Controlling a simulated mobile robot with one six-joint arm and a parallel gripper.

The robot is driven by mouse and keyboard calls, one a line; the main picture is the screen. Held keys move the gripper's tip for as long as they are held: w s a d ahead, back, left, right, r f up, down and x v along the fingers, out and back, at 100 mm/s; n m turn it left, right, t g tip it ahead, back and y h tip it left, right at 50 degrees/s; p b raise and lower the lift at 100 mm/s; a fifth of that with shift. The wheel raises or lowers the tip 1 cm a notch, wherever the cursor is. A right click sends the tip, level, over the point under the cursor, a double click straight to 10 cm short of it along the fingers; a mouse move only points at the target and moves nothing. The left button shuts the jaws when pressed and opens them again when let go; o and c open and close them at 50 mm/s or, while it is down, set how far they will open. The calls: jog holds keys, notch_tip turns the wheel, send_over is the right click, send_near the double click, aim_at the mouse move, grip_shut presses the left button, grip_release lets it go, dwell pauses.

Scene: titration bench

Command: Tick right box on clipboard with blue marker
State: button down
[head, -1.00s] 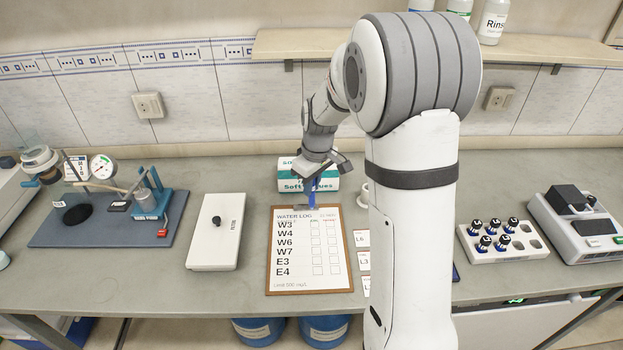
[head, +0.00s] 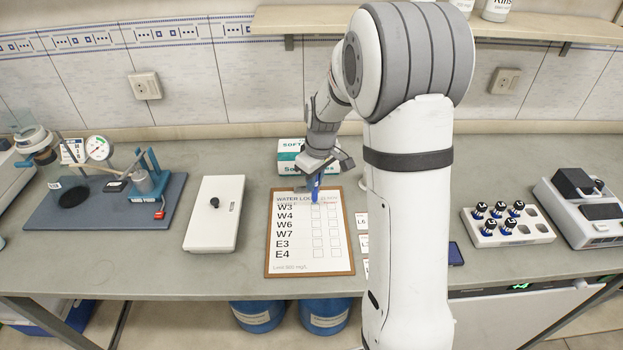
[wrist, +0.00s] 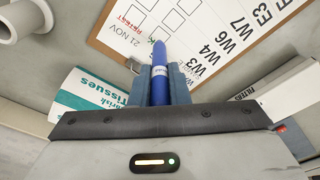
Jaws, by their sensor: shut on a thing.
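The clipboard (head: 309,266) lies flat on the bench, its sheet headed WATER LOG with rows W3 to E4 and two columns of boxes. In the wrist view its brown edge (wrist: 104,47) shows upside down. My gripper (head: 314,182) is shut on the blue marker (head: 316,188), which points down at the sheet's upper part, by the top row. I cannot tell whether the tip touches the paper. I see no mark in the visible boxes; the tip hides some print.
A tissue box (head: 291,157) stands just behind the clipboard. A white lidded case (head: 215,230) lies to its left. Small labelled cards (head: 361,222) lie close on its right. A vial rack (head: 485,238) and an instrument (head: 597,215) stand farther right.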

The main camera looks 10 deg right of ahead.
jog(key=shift+f+b, duration=0.55)
dwell(1.9)
jog(key=shift+r+p, duration=2.2)
jog(key=shift+r, duration=1.4)
jog(key=shift+d, duration=0.1)
